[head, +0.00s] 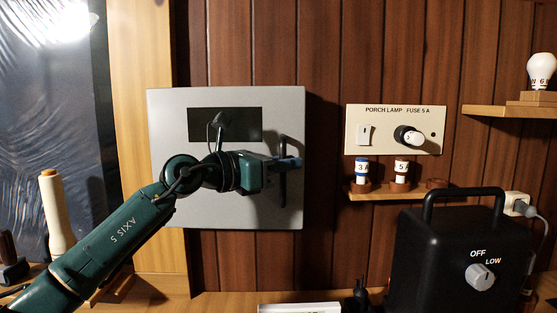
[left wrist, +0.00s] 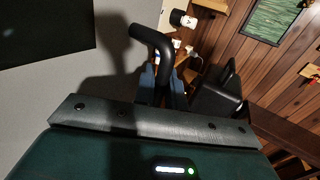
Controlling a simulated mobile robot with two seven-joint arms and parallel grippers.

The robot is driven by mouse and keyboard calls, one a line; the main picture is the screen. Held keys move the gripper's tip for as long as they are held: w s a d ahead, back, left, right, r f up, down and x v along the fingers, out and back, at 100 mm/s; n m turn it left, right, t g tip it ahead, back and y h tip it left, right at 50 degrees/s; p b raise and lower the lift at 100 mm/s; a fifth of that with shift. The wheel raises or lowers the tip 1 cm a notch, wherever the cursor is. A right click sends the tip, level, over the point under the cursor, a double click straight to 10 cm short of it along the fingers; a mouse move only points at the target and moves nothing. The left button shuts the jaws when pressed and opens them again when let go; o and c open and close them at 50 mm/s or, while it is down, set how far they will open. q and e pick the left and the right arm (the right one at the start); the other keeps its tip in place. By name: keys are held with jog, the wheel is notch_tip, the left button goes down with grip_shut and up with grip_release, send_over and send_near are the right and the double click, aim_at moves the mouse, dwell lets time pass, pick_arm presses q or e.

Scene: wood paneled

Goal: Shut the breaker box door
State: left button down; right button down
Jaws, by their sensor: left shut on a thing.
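The breaker box door (head: 180,110) is a light grey panel with a dark window, facing me on the paneled wall. It looks nearly parallel to the wall; I cannot tell whether a gap is left behind it. A black upright bar handle (head: 283,192) is on its right side. My left gripper (head: 289,163) reaches across the door and is shut on this handle. In the left wrist view, the blue fingertips (left wrist: 163,86) are around the curved black handle (left wrist: 152,42), beside the grey door face (left wrist: 60,85). My right gripper is not in view.
A fuse panel (head: 394,114) is right of the door, above a small shelf (head: 400,196) with fuses. A black heater-like box (head: 450,240) with a dial stands on the bench below. A bulb (head: 541,70) sits on an upper right shelf. A pale cylinder (head: 55,215) stands at left.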

pick_arm(q)
jog(key=shift+w+r+t, duration=0.1)
jog(key=shift+w+t, duration=0.2)
jog(key=shift+w, duration=0.3)
jog(key=c, duration=1.5)
grip_release()
jog(key=shift+a+n, duration=0.15)
jog(key=shift+n, duration=0.15)
jog(key=shift+c, duration=0.2)
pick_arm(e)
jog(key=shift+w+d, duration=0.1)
